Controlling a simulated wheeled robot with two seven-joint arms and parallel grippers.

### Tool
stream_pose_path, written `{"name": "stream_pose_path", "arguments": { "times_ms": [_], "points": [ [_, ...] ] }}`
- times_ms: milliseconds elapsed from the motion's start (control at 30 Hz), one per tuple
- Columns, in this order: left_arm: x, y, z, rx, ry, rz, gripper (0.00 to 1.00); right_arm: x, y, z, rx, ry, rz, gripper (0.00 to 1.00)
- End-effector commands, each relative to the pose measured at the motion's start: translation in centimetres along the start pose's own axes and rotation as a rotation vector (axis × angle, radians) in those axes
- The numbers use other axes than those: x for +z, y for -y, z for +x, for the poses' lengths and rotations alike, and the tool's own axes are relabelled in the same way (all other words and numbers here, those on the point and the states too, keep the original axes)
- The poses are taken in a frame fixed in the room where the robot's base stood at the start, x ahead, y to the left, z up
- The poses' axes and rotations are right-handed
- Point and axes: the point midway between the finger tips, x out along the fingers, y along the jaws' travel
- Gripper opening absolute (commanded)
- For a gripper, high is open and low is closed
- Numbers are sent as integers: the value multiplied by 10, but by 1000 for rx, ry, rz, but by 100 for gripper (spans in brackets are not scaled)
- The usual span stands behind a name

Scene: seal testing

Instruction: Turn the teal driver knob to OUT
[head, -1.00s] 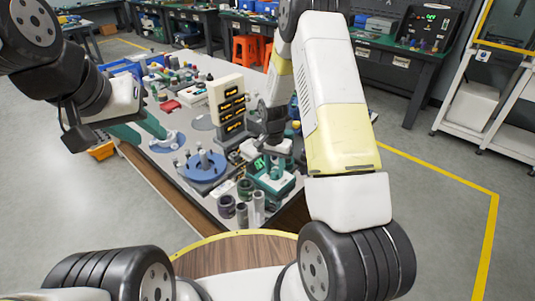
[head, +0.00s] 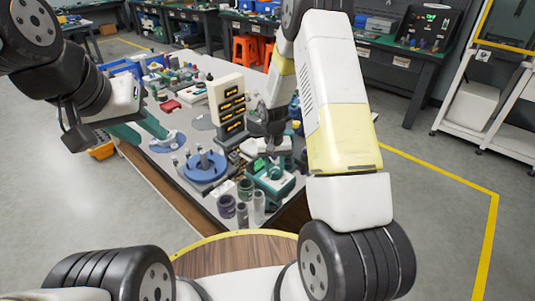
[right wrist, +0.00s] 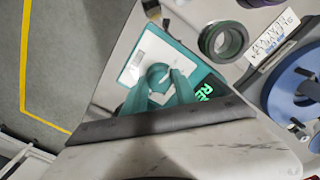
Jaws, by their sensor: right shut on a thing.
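The teal driver (head: 270,186) is a small teal box with a pale top, near the front right of the table. Its round teal knob (right wrist: 157,74) shows in the right wrist view between the teal fingers of my right gripper (right wrist: 162,80). That gripper is shut on the knob from above. Green lit letters show on a dark display (right wrist: 205,92) beside it, only partly visible. In the head view, my right wrist covers part of the driver's far side. My left gripper (head: 154,138) hangs over the table's left side with its teal fingers apart and empty.
A blue round fixture (head: 204,168) with upright pegs stands left of the driver. Dark rings (head: 227,206) and grey cylinders (head: 258,203) stand close in front of it. A cream tower with dark displays (head: 227,104) rises behind.

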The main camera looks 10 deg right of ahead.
Motion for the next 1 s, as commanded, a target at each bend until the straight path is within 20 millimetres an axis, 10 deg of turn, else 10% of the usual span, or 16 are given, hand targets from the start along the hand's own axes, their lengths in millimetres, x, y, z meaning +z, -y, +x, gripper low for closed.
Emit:
{"name": "stream_pose_path", "arguments": {
  "times_ms": [267, 300, 400, 767, 1000],
  "points": [
    [0, 0, 0, 0, 0, 0, 36, 1, 0, 0, 1, 2, -4, 0],
    [0, 0, 0, 0, 0, 0, 36, 1, 0, 0, 1, 2, -4, 36],
    [0, 0, 0, 0, 0, 0, 36, 1, 0, 0, 1, 2, -3, 55],
    [0, 0, 0, 0, 0, 0, 36, 0, 0, -3, 0, -1, -1, 55],
    [0, 0, 0, 0, 0, 0, 36, -1, 0, -39, 0, -4, -2, 55]
  ]
}}
